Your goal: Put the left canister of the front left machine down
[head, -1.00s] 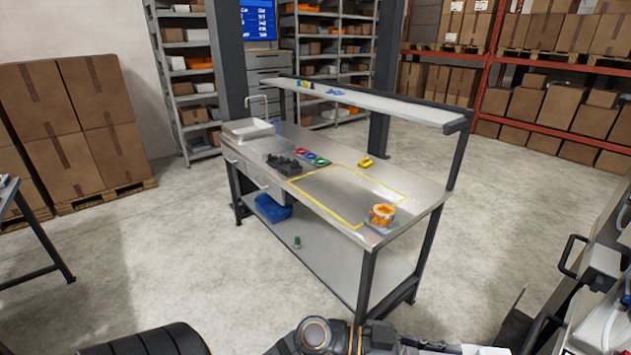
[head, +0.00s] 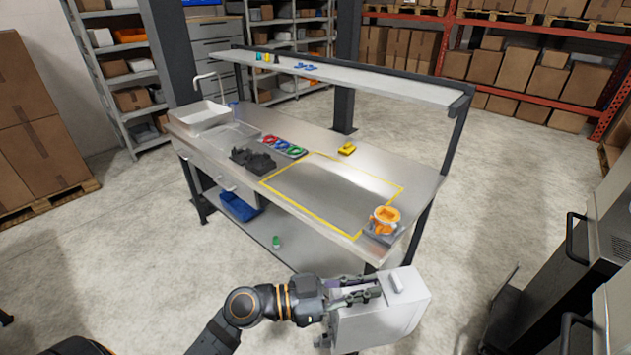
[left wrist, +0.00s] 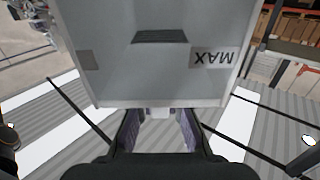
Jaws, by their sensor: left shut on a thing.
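The canister (head: 385,312) is a pale grey box held by my left gripper (head: 362,292) in front of the workbench in the head view. In the left wrist view the canister (left wrist: 150,60) fills the upper middle, with a dark slot and an upside-down MAX label. The left gripper's two fingers (left wrist: 160,130) are closed at its near edge. The canister is in the air, apart from the bench as far as I can see. The dark machines (head: 575,285) stand at the right edge of the head view. My right gripper is not in view.
The steel workbench (head: 310,150) has a bare area inside a yellow outline (head: 335,195). An orange item (head: 384,219) stands at its near right corner.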

